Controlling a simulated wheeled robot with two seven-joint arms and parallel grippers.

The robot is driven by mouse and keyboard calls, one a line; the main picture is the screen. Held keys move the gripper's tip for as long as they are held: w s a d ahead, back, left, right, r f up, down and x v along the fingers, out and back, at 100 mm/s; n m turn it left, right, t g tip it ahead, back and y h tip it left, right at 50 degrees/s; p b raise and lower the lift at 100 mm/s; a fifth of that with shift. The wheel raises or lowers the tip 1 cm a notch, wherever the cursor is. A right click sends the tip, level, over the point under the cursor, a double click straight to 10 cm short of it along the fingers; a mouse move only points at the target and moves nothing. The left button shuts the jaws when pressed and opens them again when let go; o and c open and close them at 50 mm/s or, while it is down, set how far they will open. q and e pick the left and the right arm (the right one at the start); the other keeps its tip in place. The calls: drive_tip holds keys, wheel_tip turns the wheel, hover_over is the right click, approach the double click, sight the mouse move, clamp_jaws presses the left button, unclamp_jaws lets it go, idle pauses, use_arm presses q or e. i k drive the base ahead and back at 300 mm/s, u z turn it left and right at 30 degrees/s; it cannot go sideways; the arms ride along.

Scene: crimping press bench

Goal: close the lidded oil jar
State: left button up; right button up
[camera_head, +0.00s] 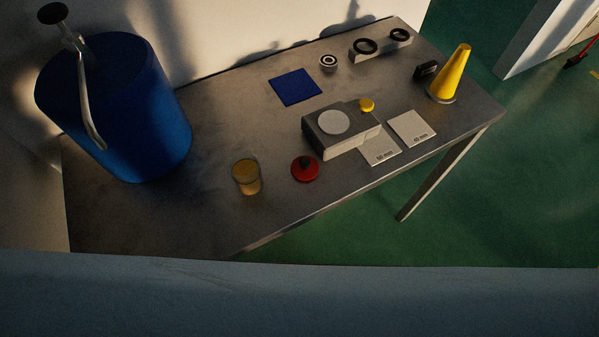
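The oil jar (247,177) is a small clear glass with amber oil in it. It stands upright on the grey metal bench, near the front edge, with its top open. A red round lid (305,169) with a dark knob lies on the bench just to the right of the jar, apart from it. Neither of my grippers shows in the head view.
A large blue drum (115,108) with a lever stands at left. A grey press block (340,128) with a yellow button, two white cards (411,129), a blue square (295,87) and a yellow cone (452,75) are to the right.

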sight(245, 166)
drive_tip(key=u, duration=2.95)
drive_tip(key=k, duration=1.3)
drive_tip(key=z, duration=1.9)
